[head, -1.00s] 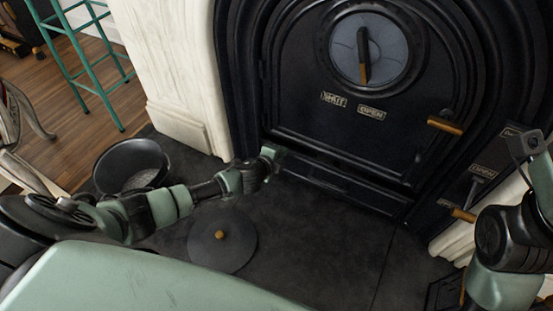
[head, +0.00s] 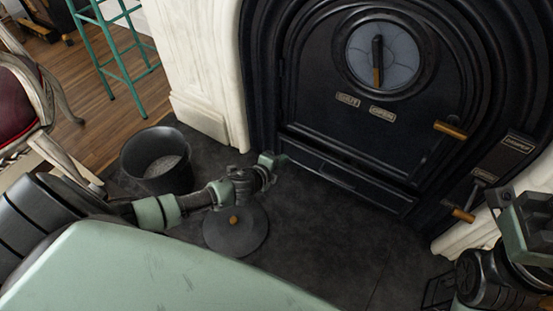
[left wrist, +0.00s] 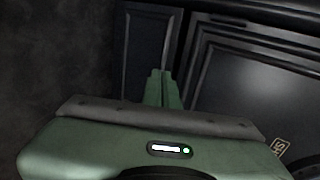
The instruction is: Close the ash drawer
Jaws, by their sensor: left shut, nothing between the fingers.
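The ash drawer (head: 345,177) is the long, low dark panel under the stove door, at hearth level. It looks nearly flush with the stove front; I cannot tell whether a small gap remains. My left gripper (head: 274,159) is low at the drawer's left end. Its fingers (left wrist: 165,88) are shut and empty, pointing at a dark framed panel (left wrist: 145,45) in the left wrist view. Whether they touch it is unclear. My right arm shows at the right edge of the head view, and its fingertips cannot be made out.
The stove door (head: 355,125) has a brass-coloured handle (head: 451,130). A damper lever (head: 464,214) is at the right. A black bucket (head: 156,157) and a round lid (head: 236,238) with a knob are on the dark hearth. A white surround (head: 208,75) borders the stove.

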